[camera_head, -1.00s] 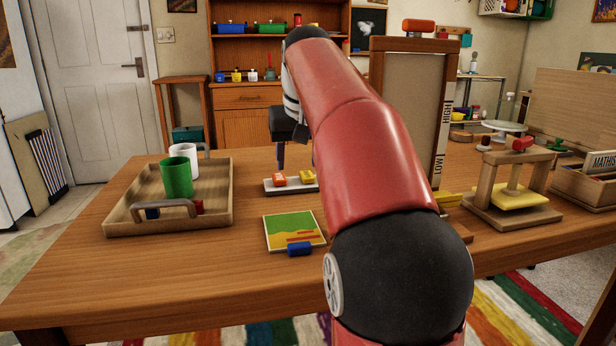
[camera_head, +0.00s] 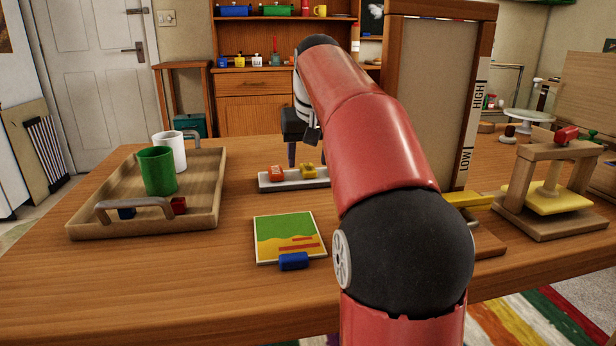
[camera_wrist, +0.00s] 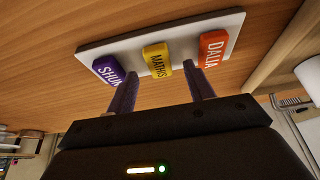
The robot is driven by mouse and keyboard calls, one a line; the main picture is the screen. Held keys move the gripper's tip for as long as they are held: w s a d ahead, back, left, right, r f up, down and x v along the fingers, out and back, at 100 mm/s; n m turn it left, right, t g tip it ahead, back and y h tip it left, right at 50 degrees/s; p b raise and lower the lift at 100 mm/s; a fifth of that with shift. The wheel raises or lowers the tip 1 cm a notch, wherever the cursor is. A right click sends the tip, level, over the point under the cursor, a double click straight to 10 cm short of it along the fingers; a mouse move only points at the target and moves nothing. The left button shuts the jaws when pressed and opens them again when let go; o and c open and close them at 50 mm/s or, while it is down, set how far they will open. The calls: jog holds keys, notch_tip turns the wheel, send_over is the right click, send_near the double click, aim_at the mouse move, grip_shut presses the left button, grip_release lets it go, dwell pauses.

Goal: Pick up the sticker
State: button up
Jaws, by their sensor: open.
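Small name blocks stand on a white strip (camera_head: 292,184) on the table. In the wrist view the strip (camera_wrist: 146,37) bears a purple block (camera_wrist: 109,70) reading "SHUN", a yellow block (camera_wrist: 157,60) reading "MATHIS" and an orange block (camera_wrist: 212,48) reading "DALIA". The orange (camera_head: 276,173) and yellow (camera_head: 307,169) blocks also show in the head view; the purple one is hidden there. I cannot tell which thing is the sticker. My gripper (camera_wrist: 160,74) is open and empty, its fingertips near the strip, with the yellow block between them in the picture.
A wooden tray (camera_head: 83,217) with a green cup (camera_head: 157,171) and a white cup (camera_head: 170,150) stands left. A picture card (camera_head: 283,225) and a blue block (camera_head: 293,261) lie in front. A framed panel (camera_head: 432,100) and a wooden press (camera_head: 513,190) stand right.

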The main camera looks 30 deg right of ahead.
jog(key=shift+x, duration=1)
jog(key=shift+r, duration=0.1)
jog(key=c, duration=1)
jog(key=shift+c, duration=0.2)
